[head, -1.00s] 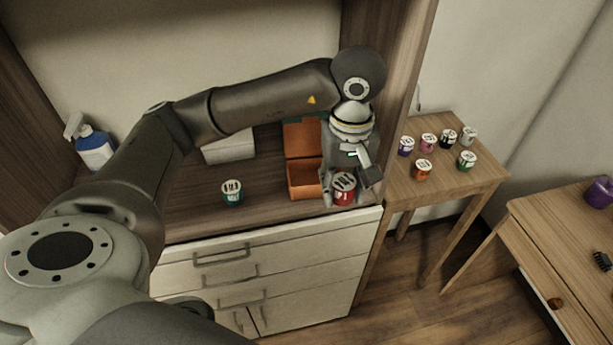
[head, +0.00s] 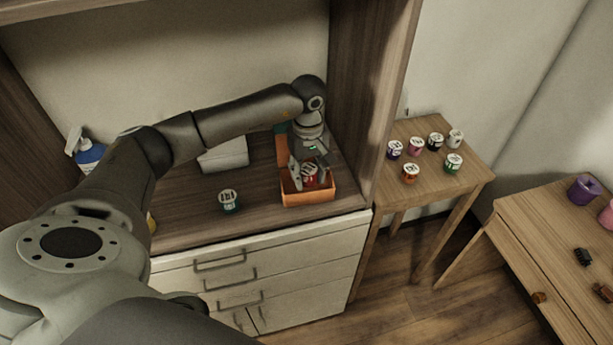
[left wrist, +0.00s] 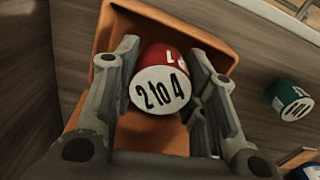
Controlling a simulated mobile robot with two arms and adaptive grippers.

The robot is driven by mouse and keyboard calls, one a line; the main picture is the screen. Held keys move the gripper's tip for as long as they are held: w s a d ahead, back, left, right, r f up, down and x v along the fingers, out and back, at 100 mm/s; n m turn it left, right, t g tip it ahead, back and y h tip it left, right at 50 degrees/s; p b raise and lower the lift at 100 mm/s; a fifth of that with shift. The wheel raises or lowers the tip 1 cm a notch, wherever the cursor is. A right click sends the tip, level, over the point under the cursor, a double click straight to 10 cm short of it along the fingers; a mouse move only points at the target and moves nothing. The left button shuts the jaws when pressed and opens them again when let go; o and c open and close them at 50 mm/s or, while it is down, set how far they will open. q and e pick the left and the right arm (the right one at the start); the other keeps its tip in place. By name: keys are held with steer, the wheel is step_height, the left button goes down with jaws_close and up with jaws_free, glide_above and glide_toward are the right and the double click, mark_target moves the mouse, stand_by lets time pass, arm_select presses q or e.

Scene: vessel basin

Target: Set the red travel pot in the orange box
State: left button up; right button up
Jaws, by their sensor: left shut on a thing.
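Whether the pot touches the box floor is hidden. My right gripper is not in view.
A teal pot (head: 229,201) stands on the counter left of the box. A white box (head: 224,154) and a blue spray bottle (head: 88,152) are farther back. A cabinet side panel rises just right of the box. Several pots stand on a side table (head: 437,187).

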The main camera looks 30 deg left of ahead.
mark_target(306, 182)
arm_select(q)
steer(key=shift+w+a+f, duration=0.1)
steer(key=shift+a+f, duration=0.15)
steer(key=shift+f, duration=0.05)
step_height(306, 182, down, 3)
steer(key=shift+r+p, duration=0.15)
steer(key=shift+p, duration=1)
steer(key=shift+a+f, duration=0.1)
steer(key=shift+f, duration=0.2)
steer(key=shift+f, duration=0.2)
steer(key=o, duration=0.8)
steer(key=shift+o, duration=0.2)
